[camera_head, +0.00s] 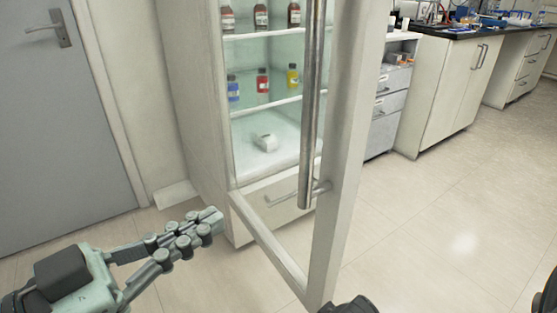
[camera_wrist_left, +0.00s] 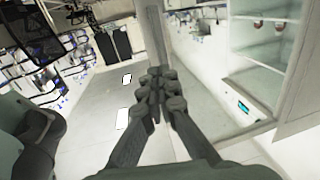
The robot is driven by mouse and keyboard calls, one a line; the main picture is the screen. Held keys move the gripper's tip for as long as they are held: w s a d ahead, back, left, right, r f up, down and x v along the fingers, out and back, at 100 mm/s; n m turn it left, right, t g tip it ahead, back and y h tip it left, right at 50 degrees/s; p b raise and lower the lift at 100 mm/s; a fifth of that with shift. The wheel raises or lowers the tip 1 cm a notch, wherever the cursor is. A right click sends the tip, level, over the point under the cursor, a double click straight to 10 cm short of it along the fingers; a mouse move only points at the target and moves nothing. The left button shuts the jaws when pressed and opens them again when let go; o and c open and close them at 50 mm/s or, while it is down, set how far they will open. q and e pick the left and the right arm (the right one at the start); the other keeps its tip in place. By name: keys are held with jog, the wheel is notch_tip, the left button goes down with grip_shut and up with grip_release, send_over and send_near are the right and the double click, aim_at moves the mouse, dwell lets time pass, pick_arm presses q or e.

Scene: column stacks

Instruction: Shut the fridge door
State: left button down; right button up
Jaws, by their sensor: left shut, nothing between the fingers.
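The white fridge (camera_head: 197,95) stands in the middle of the head view with its shelves exposed. Its door (camera_head: 343,165) stands wide open, swung toward me, with a long vertical metal handle (camera_head: 312,100) on it. Bottles show inside through the opening and the door's pane. My left gripper (camera_head: 216,219) is at the lower left, left of the door's bottom rail, with its fingers closed together and empty. It also shows in the left wrist view (camera_wrist_left: 158,76), with the lit fridge shelves to the right. Whether it touches the door I cannot tell. My right gripper is not clearly in view.
A grey room door (camera_head: 65,130) is at the left. A drawer cabinet (camera_head: 388,100) and lab benches (camera_head: 440,90) with a dark top stand behind and right of the fridge. The tiled floor (camera_head: 450,230) at the right is clear.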

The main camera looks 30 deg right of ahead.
aim_at(301, 168)
pick_arm(q)
jog(key=p+x, duration=0.3)
jog(key=x, duration=0.9)
jog(key=shift+d+r, duration=0.15)
jog(key=shift+d, duration=0.2)
jog(key=shift+w+d, duration=0.15)
jog(key=shift+d, duration=0.2)
pick_arm(e)
notch_tip(301, 168, down, 8)
jog(key=shift+a+r+y, duration=0.15)
jog(key=shift+a+y, duration=0.1)
jog(key=shift+y, duration=0.05)
jog(key=shift+w, duration=0.1)
pick_arm(q)
jog(key=shift+d, duration=0.1)
